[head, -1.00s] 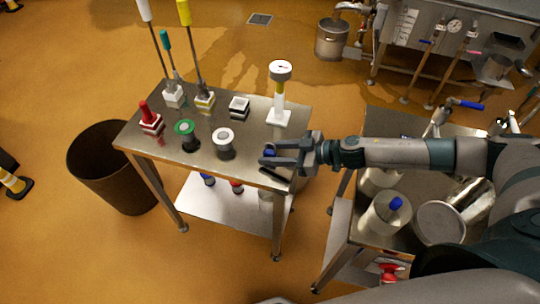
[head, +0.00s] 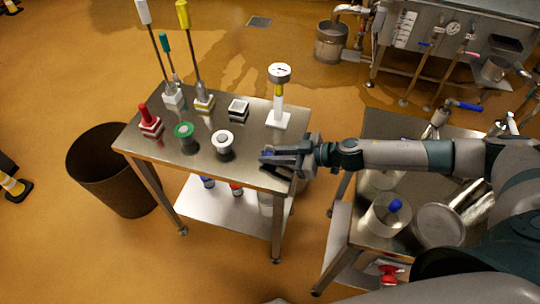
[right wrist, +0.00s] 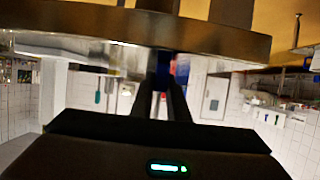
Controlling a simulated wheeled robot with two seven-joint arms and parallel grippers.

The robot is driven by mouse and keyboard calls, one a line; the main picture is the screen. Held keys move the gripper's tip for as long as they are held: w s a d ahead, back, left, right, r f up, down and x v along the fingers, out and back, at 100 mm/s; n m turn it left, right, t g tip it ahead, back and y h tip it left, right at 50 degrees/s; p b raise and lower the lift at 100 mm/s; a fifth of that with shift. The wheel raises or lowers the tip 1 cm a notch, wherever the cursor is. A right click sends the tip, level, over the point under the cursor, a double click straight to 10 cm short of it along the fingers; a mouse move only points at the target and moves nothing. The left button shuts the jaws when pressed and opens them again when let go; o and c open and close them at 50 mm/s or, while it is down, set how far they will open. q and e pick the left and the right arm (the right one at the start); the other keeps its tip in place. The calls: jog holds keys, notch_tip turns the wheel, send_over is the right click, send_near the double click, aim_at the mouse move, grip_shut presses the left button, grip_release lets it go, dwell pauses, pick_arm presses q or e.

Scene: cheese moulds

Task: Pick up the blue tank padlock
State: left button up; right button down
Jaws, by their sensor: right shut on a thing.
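My right gripper (head: 268,159) reaches in from the right to the front right corner of the steel table (head: 207,158). Its jaws are shut on the blue tank padlock (head: 269,153), of which only a small blue part shows above the fingers. In the right wrist view the two fingers (right wrist: 160,78) are close together and dark. A blue patch of the padlock (right wrist: 181,68) shows beside their tips, near the table edge (right wrist: 130,28). The rest of the padlock is hidden. I cannot tell whether it touches the tabletop. My left gripper is not in view.
A white post with a round top (head: 279,95) stands behind the gripper. A white-topped spool (head: 223,143), a green-ringed one (head: 185,135), a red-handled block (head: 149,122) and a striped block (head: 238,109) share the table. Tall-handled tools (head: 203,98) stand at its back left.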

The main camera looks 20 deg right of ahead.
jog(key=shift+r, duration=0.1)
jog(key=shift+r, duration=0.75)
jog(key=r, duration=0.3)
jog(key=shift+w+a, duration=0.2)
jog(key=w+a+r, duration=0.6)
jog(key=w+a, duration=0.1)
jog(key=w, duration=0.1)
jog(key=shift+w+a+r, duration=0.15)
jog(key=shift+w+r, duration=0.05)
